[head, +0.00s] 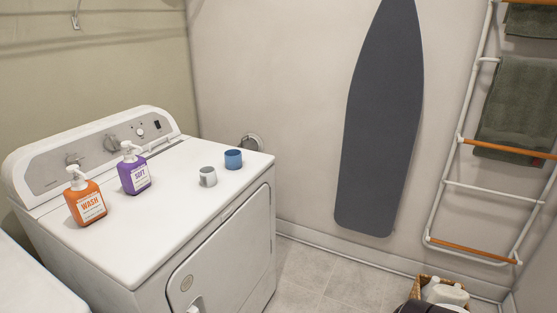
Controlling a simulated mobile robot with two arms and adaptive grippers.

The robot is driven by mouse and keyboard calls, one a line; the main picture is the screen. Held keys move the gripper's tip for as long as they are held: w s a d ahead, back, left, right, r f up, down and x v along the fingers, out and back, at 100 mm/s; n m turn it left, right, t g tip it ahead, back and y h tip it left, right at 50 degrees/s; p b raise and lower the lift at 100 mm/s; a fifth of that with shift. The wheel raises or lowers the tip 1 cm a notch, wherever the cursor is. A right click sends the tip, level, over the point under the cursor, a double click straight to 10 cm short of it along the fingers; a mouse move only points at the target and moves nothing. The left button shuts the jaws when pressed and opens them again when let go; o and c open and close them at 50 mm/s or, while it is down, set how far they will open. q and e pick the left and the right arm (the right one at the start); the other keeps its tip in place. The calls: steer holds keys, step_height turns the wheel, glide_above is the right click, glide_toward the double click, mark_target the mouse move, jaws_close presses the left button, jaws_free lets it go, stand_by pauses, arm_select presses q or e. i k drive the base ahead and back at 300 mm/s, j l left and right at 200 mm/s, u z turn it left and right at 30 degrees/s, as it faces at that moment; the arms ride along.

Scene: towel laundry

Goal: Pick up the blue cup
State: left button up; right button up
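The blue cup (233,160) stands upright on top of the white dryer (165,222), near its far right corner. A grey-white cup (208,177) with a handle stands just to its left and nearer to me, with a small gap between them. Neither of my grippers shows in the head view.
A purple SOFT bottle (134,173) and an orange WASH bottle (85,201) stand on the left of the dryer top. The front right of the top is clear. An ironing board (381,125) leans on the wall, beside a towel ladder (462,140). A basket (421,288) sits on the floor.

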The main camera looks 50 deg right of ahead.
mark_target(232, 158)
steer(key=z, duration=1.25)
